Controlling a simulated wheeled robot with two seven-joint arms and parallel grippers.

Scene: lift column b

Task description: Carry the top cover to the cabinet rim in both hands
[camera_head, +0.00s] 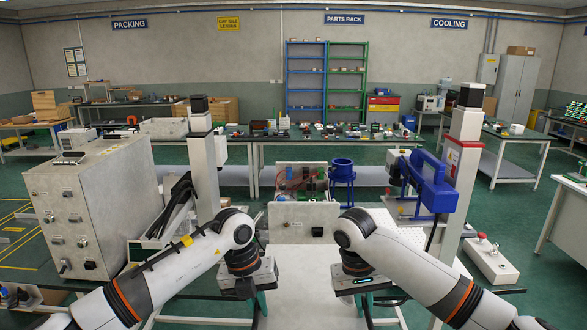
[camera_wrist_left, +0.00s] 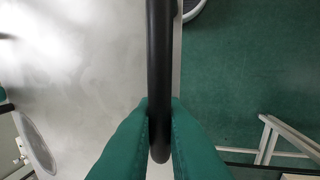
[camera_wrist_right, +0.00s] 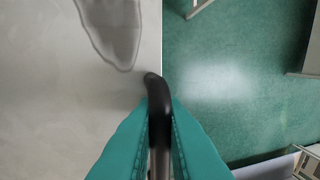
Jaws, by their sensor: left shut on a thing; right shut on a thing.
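The top cover is a flat light-grey panel (camera_head: 302,290) between my two grippers, low in the head view. It also shows in the left wrist view (camera_wrist_left: 95,75) and right wrist view (camera_wrist_right: 60,115). My left gripper (camera_head: 261,303) is shut on a black bar handle (camera_wrist_left: 160,75) at the cover's edge. My right gripper (camera_head: 367,305) is shut on another black handle (camera_wrist_right: 154,95) at the opposite side. The open-topped grey cabinet (camera_head: 285,221) stands ahead of the cover, with red and green parts showing inside. Its near rim lies beyond the cover; I cannot tell the gap.
A large grey control cabinet (camera_head: 90,215) with knobs stands at the left. A blue device (camera_head: 430,183) on a column and a blue round vessel (camera_head: 342,168) stand right of the open cabinet. A long cluttered table (camera_head: 257,165) lies behind. A perforated light surface (camera_head: 408,236) lies at right.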

